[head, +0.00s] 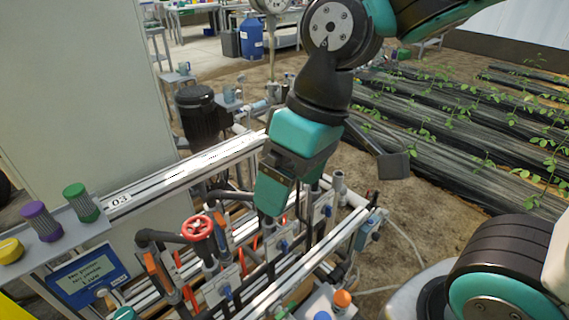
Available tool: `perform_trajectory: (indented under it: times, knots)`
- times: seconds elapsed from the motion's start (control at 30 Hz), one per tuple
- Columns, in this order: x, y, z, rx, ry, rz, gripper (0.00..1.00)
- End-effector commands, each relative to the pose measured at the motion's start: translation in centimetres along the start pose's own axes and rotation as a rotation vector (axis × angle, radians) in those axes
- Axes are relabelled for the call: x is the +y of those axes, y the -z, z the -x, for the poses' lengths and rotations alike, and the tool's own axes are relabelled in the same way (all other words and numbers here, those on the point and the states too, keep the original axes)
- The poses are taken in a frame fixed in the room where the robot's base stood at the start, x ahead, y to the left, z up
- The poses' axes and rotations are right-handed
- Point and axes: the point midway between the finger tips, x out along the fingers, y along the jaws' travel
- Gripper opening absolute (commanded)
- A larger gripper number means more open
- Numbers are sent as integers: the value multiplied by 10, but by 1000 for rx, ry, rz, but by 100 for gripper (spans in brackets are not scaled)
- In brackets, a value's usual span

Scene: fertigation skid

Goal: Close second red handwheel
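One red handwheel (198,228) shows on the pipework of the skid, left of my gripper. It has spokes and sits on a dark valve. My gripper (286,208) points down over the middle of the skid, to the right of this wheel and apart from it. Its teal fingers hide the pipework behind them. No second red handwheel can be made out; one may be hidden behind the gripper. What lies between the fingertips, and how far apart they are, cannot be told from this view.
A white rail marked 03 (119,199) runs along the skid's back. Purple (41,221), green (81,203) and yellow (11,250) capped items stand at the left above a blue sign (88,278). An orange cap (342,299) is in front. Planted rows lie to the right.

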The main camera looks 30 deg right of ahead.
Motion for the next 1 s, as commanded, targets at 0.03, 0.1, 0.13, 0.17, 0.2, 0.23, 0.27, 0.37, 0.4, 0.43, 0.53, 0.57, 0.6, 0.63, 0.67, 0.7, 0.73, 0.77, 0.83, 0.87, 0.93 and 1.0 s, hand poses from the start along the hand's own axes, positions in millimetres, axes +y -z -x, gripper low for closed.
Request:
perform_trajectory:
  times: [0.03,0.1,0.13,0.17,0.2,0.23,0.27,0.37,0.4,0.43,0.53,0.57,0.6,0.63,0.67,0.7,0.73,0.77,0.83,0.87,0.93,1.0]
  knots:
    - [15,24,9,-16,-31,-40,90]
    - [40,56,16,-40,-85,-110,90]
    - [52,70,18,-50,-108,-141,90]
    - [63,82,19,-58,-130,-171,90]
    - [77,97,20,-70,-157,-210,90]
    - [87,108,21,-77,-176,-238,90]
    - [96,117,21,-85,-194,-265,90]
    - [121,141,18,-103,-239,-338,90]
    - [128,147,17,-107,-252,-359,90]
    - [132,151,16,-109,-259,-371,90]
    - [141,157,11,-117,-273,-395,90]
    - [142,157,9,-118,-275,-398,90]
    - [144,157,5,-117,-276,-400,90]
    - [144,156,2,-118,-276,-400,90]
    - [145,155,-2,-119,-276,-400,90]
    - [147,154,-9,-119,-276,-399,90]
    - [148,153,-15,-121,-275,-399,90]
    - [149,152,-20,-120,-275,-399,90]
    - [153,149,-36,-121,-275,-398,90]
    - [154,148,-43,-122,-275,-398,90]
    - [158,145,-58,-121,-275,-398,90]
    - [162,142,-74,-122,-274,-398,90]
